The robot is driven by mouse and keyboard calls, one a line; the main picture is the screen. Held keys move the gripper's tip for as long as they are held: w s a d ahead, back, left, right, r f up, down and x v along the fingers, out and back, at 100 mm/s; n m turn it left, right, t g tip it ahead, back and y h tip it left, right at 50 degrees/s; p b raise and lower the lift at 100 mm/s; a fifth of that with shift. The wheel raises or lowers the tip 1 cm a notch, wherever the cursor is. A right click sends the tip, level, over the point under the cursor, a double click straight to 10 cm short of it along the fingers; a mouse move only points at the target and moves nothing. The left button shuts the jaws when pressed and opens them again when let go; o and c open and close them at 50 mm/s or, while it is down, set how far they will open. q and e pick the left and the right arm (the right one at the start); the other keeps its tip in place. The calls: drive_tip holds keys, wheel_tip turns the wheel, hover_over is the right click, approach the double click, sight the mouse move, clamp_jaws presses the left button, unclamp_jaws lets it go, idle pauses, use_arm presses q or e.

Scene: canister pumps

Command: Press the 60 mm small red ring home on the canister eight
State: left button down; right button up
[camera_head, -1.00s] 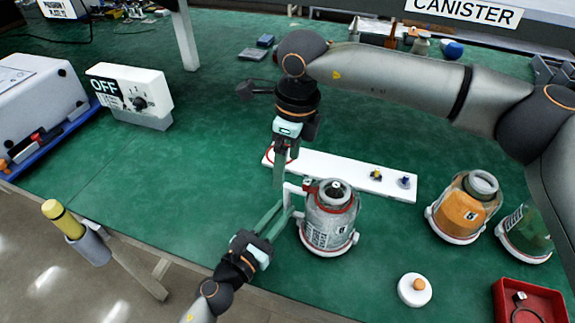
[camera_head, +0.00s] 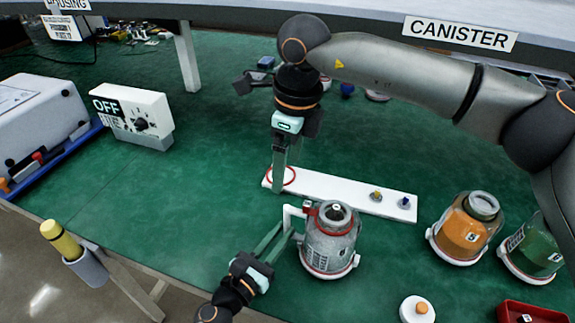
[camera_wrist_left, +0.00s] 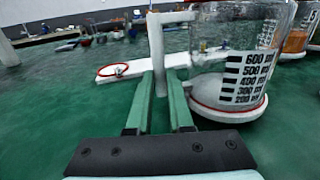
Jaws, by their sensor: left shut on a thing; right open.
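A clear canister (camera_head: 325,255) with grey contents, a red band near its top and a red ring around its white base stands in the middle; I cannot read its number surely. My left gripper (camera_head: 284,232) is shut on its white handle (camera_head: 287,213); the handle also shows in the left wrist view (camera_wrist_left: 157,50). A thin red ring (camera_head: 293,174) lies at the left end of a white board (camera_head: 330,191), and shows in the wrist view (camera_wrist_left: 119,76). My right gripper (camera_head: 279,187) is open, pointing down over this ring; contact cannot be told.
An orange canister (camera_head: 460,237) and a green canister (camera_head: 540,255) stand at right. A white disc with an orange knob (camera_head: 419,308) and a red tray (camera_head: 530,312) lie at the front right. A white switch box (camera_head: 130,112) stands at left. Green table left of the board is clear.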

use_arm(q)
drive_tip(key=c, duration=0.7)
unclamp_jaws()
drive_tip(key=shift+c, duration=0.2)
